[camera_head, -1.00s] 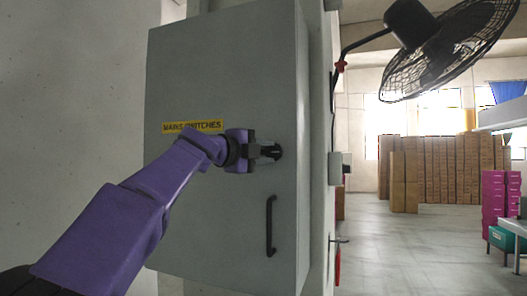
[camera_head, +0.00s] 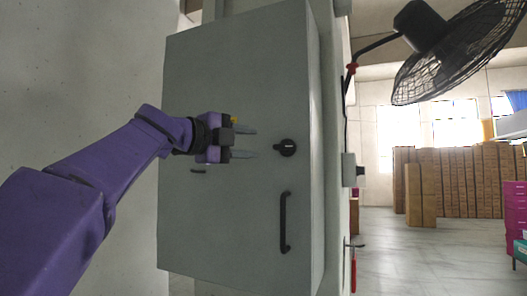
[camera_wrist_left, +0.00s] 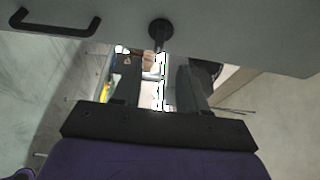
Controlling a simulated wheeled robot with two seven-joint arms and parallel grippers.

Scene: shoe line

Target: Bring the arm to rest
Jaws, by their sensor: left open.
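My left gripper (camera_head: 245,143) is open and empty in front of the grey cabinet (camera_head: 240,220) marked earlier with a yellow label. Its two fingers point right, toward the black rotary knob (camera_head: 285,148), with a clear gap between fingertips and knob. The arm now covers nearly all of the yellow label (camera_head: 234,119). In the left wrist view, the knob (camera_wrist_left: 160,30) stands out from the cabinet face beyond the open fingers (camera_wrist_left: 160,85). My right gripper is not in view.
A black handle (camera_head: 284,222) sits below the knob. A wall fan (camera_head: 455,45) hangs at the upper right. Stacked brown boxes (camera_head: 455,180) and magenta boxes (camera_head: 515,210) stand far back on an open floor.

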